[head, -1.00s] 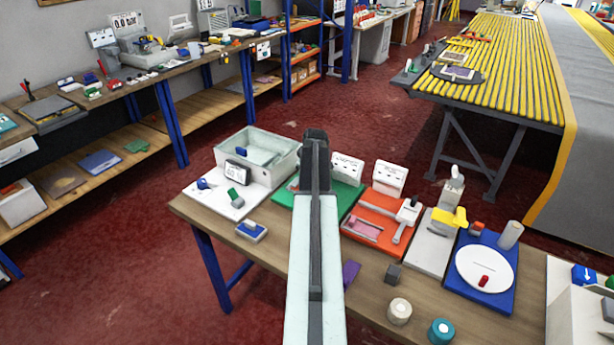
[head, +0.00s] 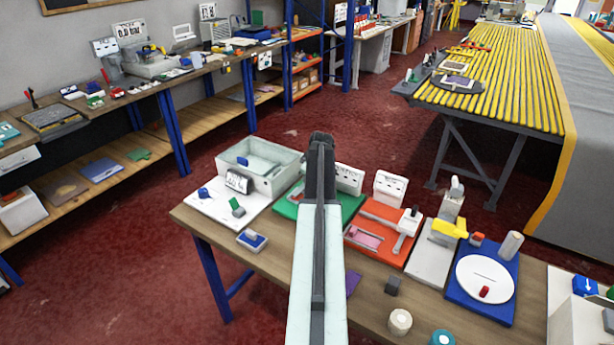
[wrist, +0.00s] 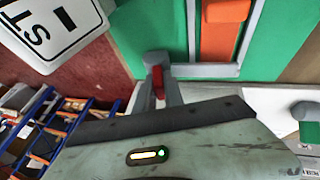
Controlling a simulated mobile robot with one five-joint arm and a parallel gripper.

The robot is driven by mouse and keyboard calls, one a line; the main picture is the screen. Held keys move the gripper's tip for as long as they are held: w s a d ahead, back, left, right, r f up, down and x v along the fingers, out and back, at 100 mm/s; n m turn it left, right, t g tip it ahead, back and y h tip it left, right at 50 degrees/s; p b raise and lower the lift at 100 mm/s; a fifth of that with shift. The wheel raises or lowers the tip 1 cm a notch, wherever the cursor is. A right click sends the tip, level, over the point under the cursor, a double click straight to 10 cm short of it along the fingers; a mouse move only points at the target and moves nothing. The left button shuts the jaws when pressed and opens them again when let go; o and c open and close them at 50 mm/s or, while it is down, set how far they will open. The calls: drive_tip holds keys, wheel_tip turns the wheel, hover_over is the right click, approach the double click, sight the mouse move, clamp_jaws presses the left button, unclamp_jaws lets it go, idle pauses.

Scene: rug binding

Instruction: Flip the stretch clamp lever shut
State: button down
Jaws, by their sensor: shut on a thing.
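A green board (wrist: 150,35) fills the upper part of the wrist view. It carries a grey frame (wrist: 205,71) around an orange panel (wrist: 218,42). A small red lever piece (wrist: 158,82) shows at the board's near edge, by a grey block. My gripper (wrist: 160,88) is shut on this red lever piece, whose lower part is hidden. In the head view the green board (head: 345,208) lies on the wooden table, partly behind my arm. My gripper and the lever are hidden there.
Left of the green board are a white board (head: 215,207) and a pale tub (head: 283,178). An orange-red board (head: 370,243) is close on its right. White label stands (head: 348,180) rise behind. A grey block (head: 392,286) and rolls are at the front.

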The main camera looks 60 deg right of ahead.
drive_tip(key=shift+d+r+y+p, duration=0.15)
drive_tip(key=shift+d+y+p, duration=0.2)
drive_tip(key=shift+d+y, duration=0.3)
drive_tip(key=y, duration=0.1)
drive_tip(key=d+y, duration=0.1)
drive_tip(key=shift+m+y, duration=0.35)
drive_tip(key=shift+m, duration=0.05)
drive_tip(key=shift+d+f+y+b, duration=0.3)
drive_tip(key=shift+y+b, duration=0.3)
drive_tip(key=shift+y, duration=0.4)
drive_tip(key=shift+s+d+f+m+y+b, duration=0.1)
drive_tip(key=shift+m+y+b, duration=0.3)
drive_tip(key=shift+y+b, duration=0.35)
drive_tip(key=shift+y, duration=0.25)
drive_tip(key=c, duration=1.4)
unclamp_jaws()
drive_tip(key=shift+c, duration=0.2)
